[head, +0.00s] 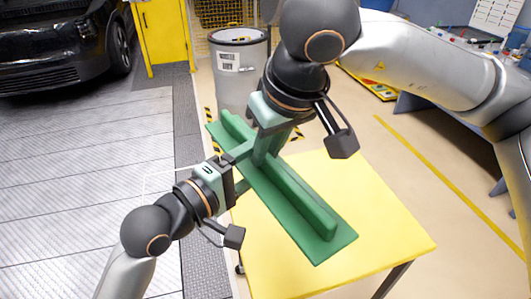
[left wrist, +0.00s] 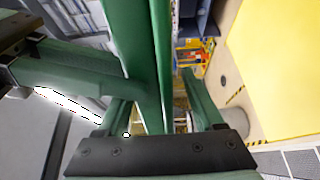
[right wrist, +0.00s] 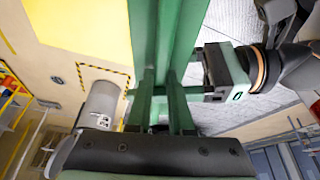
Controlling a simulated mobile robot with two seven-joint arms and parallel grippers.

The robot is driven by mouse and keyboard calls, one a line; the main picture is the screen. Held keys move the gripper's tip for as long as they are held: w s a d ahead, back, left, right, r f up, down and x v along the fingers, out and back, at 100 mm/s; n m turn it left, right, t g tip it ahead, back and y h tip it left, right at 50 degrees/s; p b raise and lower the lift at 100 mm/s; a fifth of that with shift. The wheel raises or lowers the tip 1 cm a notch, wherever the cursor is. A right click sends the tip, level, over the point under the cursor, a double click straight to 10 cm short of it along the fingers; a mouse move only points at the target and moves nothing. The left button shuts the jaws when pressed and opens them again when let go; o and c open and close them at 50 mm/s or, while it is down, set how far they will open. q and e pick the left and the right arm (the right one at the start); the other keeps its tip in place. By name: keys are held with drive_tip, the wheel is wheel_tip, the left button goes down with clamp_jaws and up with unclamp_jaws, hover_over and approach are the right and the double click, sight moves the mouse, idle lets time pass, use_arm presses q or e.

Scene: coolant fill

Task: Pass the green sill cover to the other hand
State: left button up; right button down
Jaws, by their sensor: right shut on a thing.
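The green sill cover (head: 295,205) is a long flat strip with a raised ridge, held slantwise above the yellow table. It also shows in the left wrist view (left wrist: 137,40) and the right wrist view (right wrist: 165,35). My right gripper (head: 266,155) is shut on the ridge from above; its fingers (right wrist: 163,115) show close together in its wrist view. My left gripper (head: 232,165) is at the cover's left long edge, close beside the right gripper. Its fingers (left wrist: 165,110) are spread, with the cover's edge between them in the picture. Whether they touch it is unclear.
The yellow table (head: 390,225) is bare below the cover. A grey drum (head: 240,65) stands behind it. A yellow cabinet (head: 162,35) and a black car (head: 60,45) are at the back left. A blue workbench (head: 475,60) is at the back right.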

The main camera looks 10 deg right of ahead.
use_arm(q)
drive_tip(key=shift+o, duration=1.2)
drive_tip(key=shift+s+d, duration=0.2)
drive_tip(key=shift+r, duration=0.1)
drive_tip(key=shift+s+r, duration=0.1)
drive_tip(key=shift+r, duration=0.1)
